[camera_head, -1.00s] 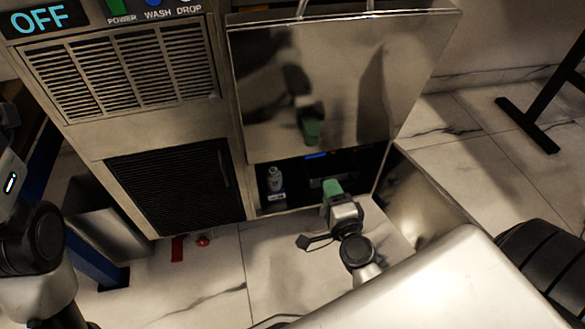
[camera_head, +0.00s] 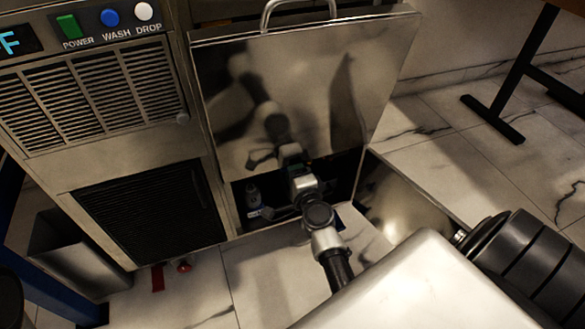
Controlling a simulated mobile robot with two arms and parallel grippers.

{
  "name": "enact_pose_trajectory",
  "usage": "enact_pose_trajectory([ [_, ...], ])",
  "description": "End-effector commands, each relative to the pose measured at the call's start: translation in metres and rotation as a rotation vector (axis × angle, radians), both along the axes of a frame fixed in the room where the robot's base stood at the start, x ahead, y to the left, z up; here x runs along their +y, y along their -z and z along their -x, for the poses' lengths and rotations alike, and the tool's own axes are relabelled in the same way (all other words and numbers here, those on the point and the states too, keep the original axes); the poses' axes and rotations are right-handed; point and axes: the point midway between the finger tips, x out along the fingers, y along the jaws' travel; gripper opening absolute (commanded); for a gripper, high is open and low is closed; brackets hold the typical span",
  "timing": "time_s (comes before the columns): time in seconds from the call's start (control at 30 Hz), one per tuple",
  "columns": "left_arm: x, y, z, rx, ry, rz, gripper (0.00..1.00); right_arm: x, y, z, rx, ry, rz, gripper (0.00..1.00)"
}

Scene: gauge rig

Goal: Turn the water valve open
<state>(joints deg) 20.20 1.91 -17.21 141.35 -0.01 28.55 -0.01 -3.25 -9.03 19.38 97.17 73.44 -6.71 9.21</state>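I cannot clearly make out the water valve. A small red round part (camera_head: 183,266) sits low at the machine's base, beside a red strip (camera_head: 157,278); I cannot tell whether it is the valve. My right gripper (camera_head: 292,158) reaches into the dark opening (camera_head: 342,172) under the tilted steel panel. Its own wrist hides the fingertips, so I cannot tell whether it is open or holds anything. My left gripper is not in view; only a dark bit of my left arm may show at the left edge.
A grey bin (camera_head: 75,255) stands at the left. A dark table leg (camera_head: 515,75) is at the right. Marble floor lies clear in front.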

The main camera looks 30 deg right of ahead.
Motion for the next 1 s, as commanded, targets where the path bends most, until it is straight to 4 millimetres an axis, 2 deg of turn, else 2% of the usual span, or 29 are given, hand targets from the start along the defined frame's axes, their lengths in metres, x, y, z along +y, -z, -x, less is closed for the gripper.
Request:
enact_pose_trajectory([
  [0.33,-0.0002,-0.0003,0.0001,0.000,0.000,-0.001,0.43,-0.0007,0.0000,-0.0043,0.000,-0.001,0.000,0.43],
  [0.6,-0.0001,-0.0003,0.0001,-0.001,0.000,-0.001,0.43,-0.0007,0.0001,-0.0042,0.000,-0.001,0.000,0.03],
  [0.63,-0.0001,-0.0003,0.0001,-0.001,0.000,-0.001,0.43,-0.0007,0.0001,-0.0042,0.000,-0.001,0.000,0.00],
  [1.0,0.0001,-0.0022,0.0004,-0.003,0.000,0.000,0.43,-0.0009,-0.0002,-0.0040,0.018,-0.002,0.070,0.00],
])
